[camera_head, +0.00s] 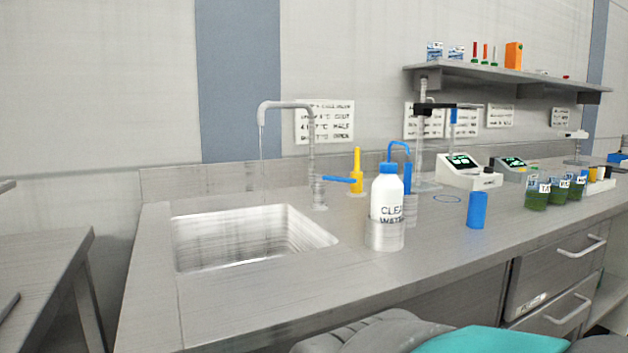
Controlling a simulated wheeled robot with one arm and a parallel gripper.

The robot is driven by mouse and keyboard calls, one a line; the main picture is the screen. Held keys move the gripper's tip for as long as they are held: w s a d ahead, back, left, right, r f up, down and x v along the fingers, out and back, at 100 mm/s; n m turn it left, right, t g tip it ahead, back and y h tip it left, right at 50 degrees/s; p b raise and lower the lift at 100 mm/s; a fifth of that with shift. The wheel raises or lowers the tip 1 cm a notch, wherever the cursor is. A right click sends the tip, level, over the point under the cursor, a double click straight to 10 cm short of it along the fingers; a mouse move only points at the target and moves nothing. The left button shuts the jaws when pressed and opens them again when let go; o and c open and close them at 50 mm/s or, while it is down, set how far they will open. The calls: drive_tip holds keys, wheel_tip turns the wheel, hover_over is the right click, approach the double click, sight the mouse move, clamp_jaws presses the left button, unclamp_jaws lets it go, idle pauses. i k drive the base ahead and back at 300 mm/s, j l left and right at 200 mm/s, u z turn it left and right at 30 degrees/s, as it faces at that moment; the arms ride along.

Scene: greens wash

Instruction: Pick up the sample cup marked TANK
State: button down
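Several clear cups of green liquid stand in a row at the right of the counter. The nearest green cup (537,195) has a white label that seems to begin with "TA"; the rest is too small to read. Beside it stand another green cup (558,193) and a third green cup (577,188), with labels I cannot read surely. I cannot tell for certain which one is marked TANK. My gripper is not in view.
A blue cylinder (477,211) and a wash bottle (386,200) in a metal holder stand left of the cups. A sink (250,238) with a running tap (312,150) is at left. Meters (468,172) stand behind. The counter front between cylinder and cups is clear.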

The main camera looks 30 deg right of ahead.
sight(536, 195)
drive_tip(key=z, duration=2.05)
drive_tip(key=i+l+u, duration=0.1)
drive_tip(key=l+u, duration=0.25)
drive_tip(key=l, duration=0.15)
drive_tip(key=l+u, duration=0.35)
drive_tip(key=l, duration=0.15)
